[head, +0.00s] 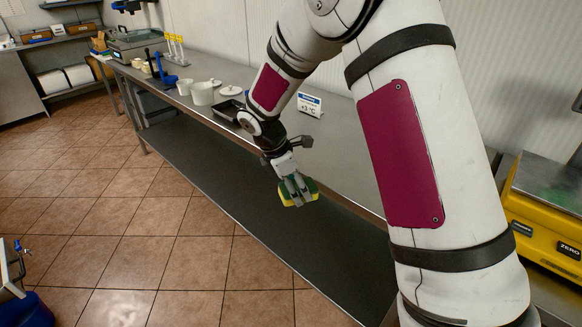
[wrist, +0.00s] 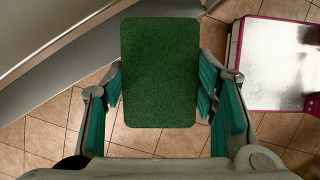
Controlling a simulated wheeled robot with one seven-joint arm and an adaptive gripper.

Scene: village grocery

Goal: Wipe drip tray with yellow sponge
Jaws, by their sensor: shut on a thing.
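The sponge (head: 311,197), yellow with a green scouring side, is held in my gripper (head: 298,187). In the wrist view the green face of the sponge (wrist: 160,70) fills the space between the teal finger pads, which press on its sides. My gripper hangs in front of the counter's front edge, apart from the worktop. A black tray (head: 224,110), which looks like the drip tray, lies on the worktop to the left of my gripper, partly hidden by my arm. Its inside is too small to judge for drips.
White containers (head: 202,93) and a round lid (head: 231,90) stand beside the tray on the steel counter (head: 345,150). A yellow scale (head: 545,225) is at the right.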

